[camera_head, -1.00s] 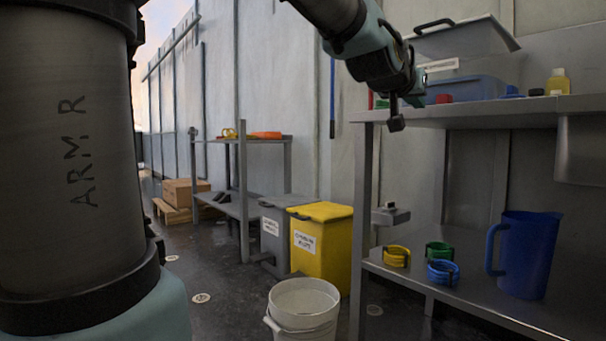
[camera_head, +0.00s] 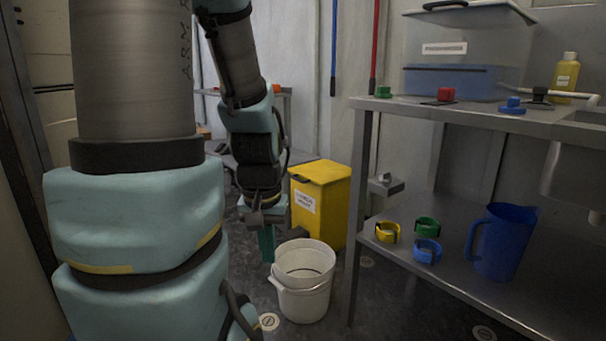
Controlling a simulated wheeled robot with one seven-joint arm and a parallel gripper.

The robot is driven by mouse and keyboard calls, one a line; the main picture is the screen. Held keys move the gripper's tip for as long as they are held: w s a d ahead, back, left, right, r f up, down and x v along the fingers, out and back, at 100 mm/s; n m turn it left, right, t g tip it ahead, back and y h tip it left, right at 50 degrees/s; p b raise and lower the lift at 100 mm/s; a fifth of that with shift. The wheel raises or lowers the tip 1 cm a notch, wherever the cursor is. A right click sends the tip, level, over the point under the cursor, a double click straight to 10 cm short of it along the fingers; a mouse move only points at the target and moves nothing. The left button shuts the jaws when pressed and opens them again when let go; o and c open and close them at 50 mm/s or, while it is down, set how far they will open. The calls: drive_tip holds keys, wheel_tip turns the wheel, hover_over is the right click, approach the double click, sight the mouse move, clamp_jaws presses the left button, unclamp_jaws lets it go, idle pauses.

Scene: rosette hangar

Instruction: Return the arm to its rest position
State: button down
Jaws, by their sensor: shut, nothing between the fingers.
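My arm (camera_head: 250,125) is folded in close to my body, in the left half of the head view. Its upper link is grey and the wrist is pale teal and black. My gripper (camera_head: 267,245) hangs at the lower end, pointing down, shut and empty. It shows just left of the rim of a white bucket (camera_head: 304,290) and in front of the dark floor.
A metal shelf unit (camera_head: 450,115) stands on the right, with a clear box, small coloured pieces and a yellow bottle on top. Its lower shelf holds coloured rings and a blue jug (camera_head: 500,243). A yellow bin (camera_head: 322,208) stands behind the bucket.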

wheel_tip(320, 180, up, 31)
drive_tip(key=p, duration=2.8)
drive_tip(key=shift+p, duration=0.4)
drive_tip(key=shift+r, duration=0.1)
